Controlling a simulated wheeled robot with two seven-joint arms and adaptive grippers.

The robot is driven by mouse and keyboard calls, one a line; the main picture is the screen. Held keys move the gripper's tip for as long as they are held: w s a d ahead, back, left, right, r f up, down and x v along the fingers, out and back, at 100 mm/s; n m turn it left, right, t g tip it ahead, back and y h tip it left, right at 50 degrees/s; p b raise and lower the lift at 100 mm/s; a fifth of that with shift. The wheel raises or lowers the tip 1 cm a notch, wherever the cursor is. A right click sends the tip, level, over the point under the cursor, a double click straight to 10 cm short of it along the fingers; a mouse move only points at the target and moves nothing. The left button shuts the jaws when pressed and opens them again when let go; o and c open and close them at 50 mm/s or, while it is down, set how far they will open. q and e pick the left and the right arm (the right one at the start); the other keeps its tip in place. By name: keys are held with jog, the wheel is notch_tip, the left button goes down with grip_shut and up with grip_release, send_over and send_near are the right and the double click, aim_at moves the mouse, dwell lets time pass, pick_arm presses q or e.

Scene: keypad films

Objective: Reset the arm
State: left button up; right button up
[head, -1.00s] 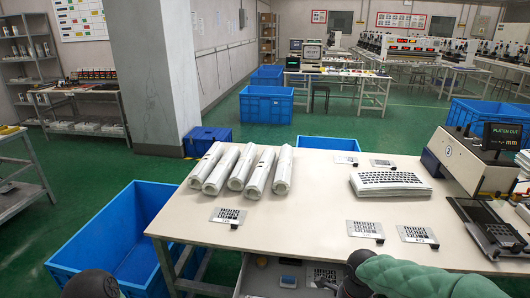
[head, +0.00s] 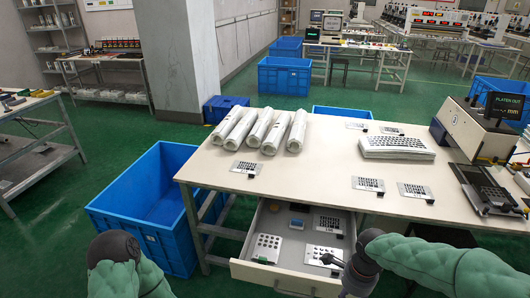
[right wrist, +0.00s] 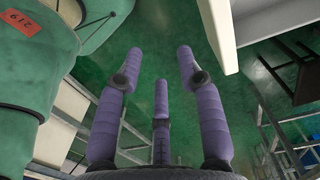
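My right arm (head: 430,262) comes in from the right in green padding, its dark joint (head: 365,255) in front of the open drawer (head: 285,278). My right gripper (right wrist: 160,68) shows in the right wrist view with its purple fingers spread apart and nothing between them, over green floor.
The table (head: 310,178) bears several wrapped rolls (head: 262,131), a keyboard (head: 397,147), patterned plates (head: 368,184) and a machine (head: 470,130). The drawer juts out from its front, holding keypad sheets (head: 325,256). A blue bin (head: 135,210) stands left. Green floor is open at lower left.

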jog(key=s+a+f+n+y+p, duration=0.3)
jog(key=a+f+n+p, duration=0.1)
jog(key=a+f+n, duration=0.6)
jog(key=s+a+f+n+p, duration=0.3)
jog(key=s+f+n, duration=0.4)
jog(key=s+f, duration=0.1)
jog(key=shift+s+a+f+y, duration=0.2)
jog(key=shift+s+f+y, duration=0.1)
jog(key=shift+f, duration=0.55)
